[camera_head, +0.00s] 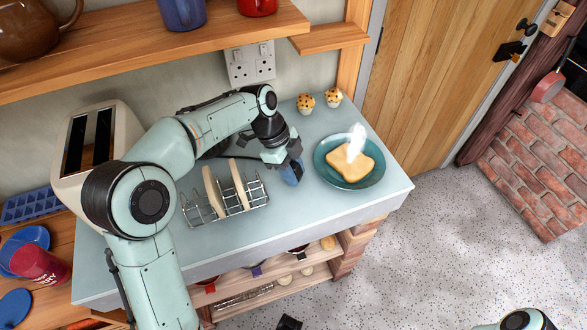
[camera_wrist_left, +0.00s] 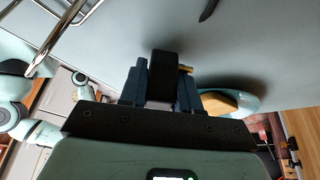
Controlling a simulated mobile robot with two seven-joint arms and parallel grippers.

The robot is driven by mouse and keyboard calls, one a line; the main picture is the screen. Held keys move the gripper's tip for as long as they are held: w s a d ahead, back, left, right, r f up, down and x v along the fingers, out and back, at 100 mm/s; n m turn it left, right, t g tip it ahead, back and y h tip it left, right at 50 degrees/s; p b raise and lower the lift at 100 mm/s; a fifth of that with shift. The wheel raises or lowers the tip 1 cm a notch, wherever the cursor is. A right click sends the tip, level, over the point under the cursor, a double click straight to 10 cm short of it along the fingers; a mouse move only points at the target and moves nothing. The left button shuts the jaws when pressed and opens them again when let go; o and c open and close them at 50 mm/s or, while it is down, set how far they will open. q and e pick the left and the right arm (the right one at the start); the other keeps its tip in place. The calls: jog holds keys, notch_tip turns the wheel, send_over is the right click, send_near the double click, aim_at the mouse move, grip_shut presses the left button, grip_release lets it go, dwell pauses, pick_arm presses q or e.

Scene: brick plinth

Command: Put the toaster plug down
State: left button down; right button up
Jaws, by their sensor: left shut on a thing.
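My left gripper (camera_head: 292,172) is low over the grey worktop (camera_head: 300,215), between the toast rack and the teal plate. It is shut on the toaster plug (camera_wrist_left: 164,72), a black block between the fingers in the left wrist view, with a brass pin pointing right. In the head view the fingers hide most of the plug. I cannot tell whether it touches the worktop. The cream toaster (camera_head: 122,125) stands at the back left, partly behind my left arm. My right gripper is not seen.
A wire toast rack (camera_head: 258,190) with two slices stands left of the gripper. The teal plate (camera_head: 378,172) with bread is to the right. Two muffins (camera_head: 306,104) stand behind. A double wall socket (camera_head: 250,62) is above. The worktop's front strip is clear.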

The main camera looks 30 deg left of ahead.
pick_arm(q)
jog(key=c, duration=0.8)
grip_release()
jog(key=shift+r, duration=0.25)
jog(key=p+v, duration=0.2)
jog(key=v, duration=0.4)
jog(key=a, duration=0.7)
jog(key=s+a, duration=0.1)
jog(key=a, duration=0.3)
jog(key=shift+a+f, duration=0.2)
jog(key=shift+a, duration=0.15)
jog(key=shift+w, duration=0.1)
